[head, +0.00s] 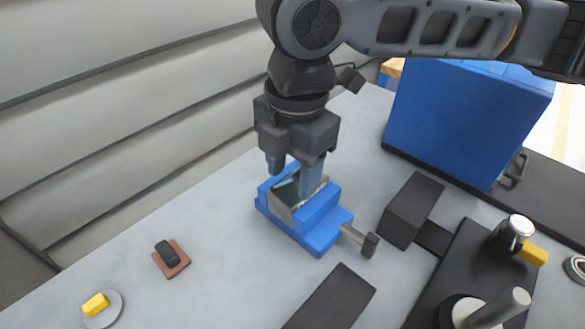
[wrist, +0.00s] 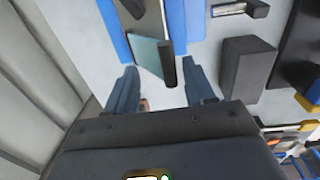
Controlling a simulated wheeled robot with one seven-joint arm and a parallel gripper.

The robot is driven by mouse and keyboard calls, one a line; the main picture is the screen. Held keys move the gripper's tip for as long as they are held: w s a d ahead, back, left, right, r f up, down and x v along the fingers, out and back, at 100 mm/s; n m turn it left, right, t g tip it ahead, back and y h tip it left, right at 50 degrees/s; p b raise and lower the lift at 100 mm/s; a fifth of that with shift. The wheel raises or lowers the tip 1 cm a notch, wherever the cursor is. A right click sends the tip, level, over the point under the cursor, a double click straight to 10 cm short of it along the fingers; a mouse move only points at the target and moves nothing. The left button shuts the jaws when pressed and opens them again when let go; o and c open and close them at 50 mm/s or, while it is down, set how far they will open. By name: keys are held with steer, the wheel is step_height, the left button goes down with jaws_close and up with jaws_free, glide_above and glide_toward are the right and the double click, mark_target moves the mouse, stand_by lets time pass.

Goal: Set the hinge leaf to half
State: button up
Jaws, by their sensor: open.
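A blue vise (head: 320,232) stands on the grey bench below my gripper (head: 294,176). A grey metal block with a thin greenish plate, which looks like the hinge leaf (wrist: 147,55), sits between its jaws. In the wrist view the leaf slants, with a dark rounded edge beside it on the right. My gripper points down and is open, with one blue finger on each side of the leaf's near end. I cannot tell whether a finger touches it. In the head view my fingers partly hide the leaf, so its exact angle is unclear.
The vise's handle (head: 369,243) sticks out to the right, near a dark block (head: 412,209). A large blue box (head: 463,120) stands behind at the right. A brown pad with a black switch (head: 167,253) and a yellow knob (head: 96,304) lie at the left. The bench between is clear.

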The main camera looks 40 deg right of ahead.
steer(key=r, duration=0.7)
steer(key=shift+s+r, duration=0.25)
steer(key=shift+s, duration=0.1)
